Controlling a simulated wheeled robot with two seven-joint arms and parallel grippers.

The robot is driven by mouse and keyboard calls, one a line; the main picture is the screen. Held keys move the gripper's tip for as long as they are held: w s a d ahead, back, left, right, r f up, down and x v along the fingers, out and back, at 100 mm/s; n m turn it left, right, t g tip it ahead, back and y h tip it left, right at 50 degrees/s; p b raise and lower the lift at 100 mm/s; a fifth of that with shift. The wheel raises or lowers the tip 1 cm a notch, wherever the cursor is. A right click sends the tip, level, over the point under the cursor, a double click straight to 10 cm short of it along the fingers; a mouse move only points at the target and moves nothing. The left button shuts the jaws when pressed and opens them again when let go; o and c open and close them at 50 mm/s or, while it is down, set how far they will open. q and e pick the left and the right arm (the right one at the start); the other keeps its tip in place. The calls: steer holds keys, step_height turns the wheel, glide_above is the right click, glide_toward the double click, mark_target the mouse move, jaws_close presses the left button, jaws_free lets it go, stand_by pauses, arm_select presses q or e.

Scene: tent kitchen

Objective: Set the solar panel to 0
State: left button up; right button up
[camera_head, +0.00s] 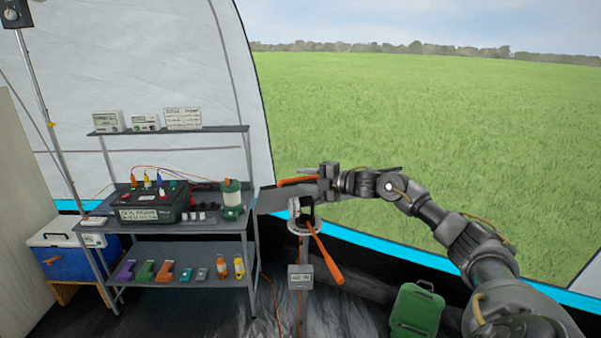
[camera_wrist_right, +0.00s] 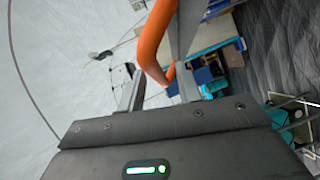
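The solar panel (camera_head: 275,199) shows nearly edge-on as a grey slab above a thin stand, right of the shelf. An orange bar (camera_head: 297,182) runs along its top, and a second orange handle (camera_head: 325,258) slants down from the stand. A white dial-like part (camera_head: 295,207) sits below the panel. A small grey display box (camera_head: 300,277) is on the stand; its text is too small to read. My right gripper (camera_head: 316,182) is at the orange bar's right end. In the right wrist view, my fingers (camera_wrist_right: 160,92) are apart, with an orange bar (camera_wrist_right: 155,42) in front of and between them. Contact is unclear.
A grey metal shelf (camera_head: 180,249) with a black power box (camera_head: 153,204), a lantern (camera_head: 232,200) and several small items stands left of the panel. A blue cooler (camera_head: 62,262) is at far left. A green jerrycan (camera_head: 417,310) stands below my right arm.

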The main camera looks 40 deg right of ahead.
steer(key=shift+x, duration=0.9)
jaws_close()
